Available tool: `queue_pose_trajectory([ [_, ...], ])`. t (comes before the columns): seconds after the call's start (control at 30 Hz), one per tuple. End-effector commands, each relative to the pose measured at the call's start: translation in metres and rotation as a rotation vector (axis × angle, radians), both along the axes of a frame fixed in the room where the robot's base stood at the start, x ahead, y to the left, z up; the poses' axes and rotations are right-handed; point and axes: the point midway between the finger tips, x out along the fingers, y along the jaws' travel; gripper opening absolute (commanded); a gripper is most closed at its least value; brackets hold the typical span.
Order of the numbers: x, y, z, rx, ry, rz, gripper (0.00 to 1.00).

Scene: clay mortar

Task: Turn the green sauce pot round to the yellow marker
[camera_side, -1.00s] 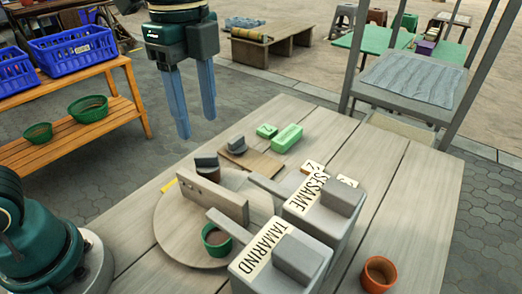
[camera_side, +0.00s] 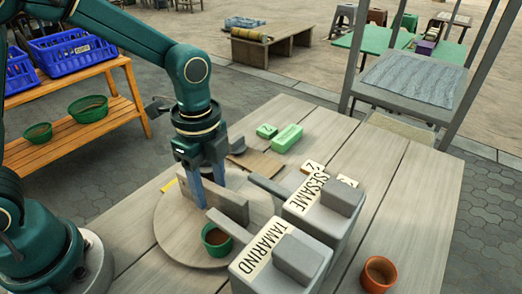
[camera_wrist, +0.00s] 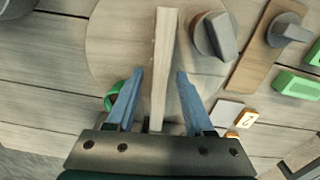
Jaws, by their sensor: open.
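The green sauce pot (camera_side: 216,240) with brown contents stands upright on a round wooden turntable (camera_side: 176,235), in front of an upright wooden divider (camera_side: 232,207). In the wrist view the green pot (camera_wrist: 110,101) is partly hidden behind my left finger. My gripper (camera_side: 208,196) is open and low over the turntable. In the wrist view its two blue fingers (camera_wrist: 160,72) stand either side of the divider (camera_wrist: 164,60), with a gap on each side. The yellow marker (camera_side: 168,185) lies at the turntable's far left edge.
Grey blocks labelled TAMARIND (camera_side: 268,250) and SESAME (camera_side: 315,205) stand close right of the turntable. An orange pot (camera_side: 378,274) is at the front right. Green blocks (camera_side: 287,138) and a wooden board (camera_side: 260,163) lie behind.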

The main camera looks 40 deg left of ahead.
Motion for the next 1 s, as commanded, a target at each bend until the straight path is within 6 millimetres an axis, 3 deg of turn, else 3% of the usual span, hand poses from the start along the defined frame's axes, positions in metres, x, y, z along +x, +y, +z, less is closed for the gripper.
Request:
queue_pose_trajectory([
  [0.23, -0.001, 0.000, -0.028, 0.002, 0.004, 0.000, 0.53],
  [0.57, 0.000, 0.000, -0.032, 0.000, 0.000, 0.000, 0.53],
  [0.7, 0.000, 0.000, -0.032, 0.000, 0.000, 0.000, 0.00],
  [1.0, 0.000, 0.000, -0.031, 0.000, 0.000, 0.000, 0.00],
])
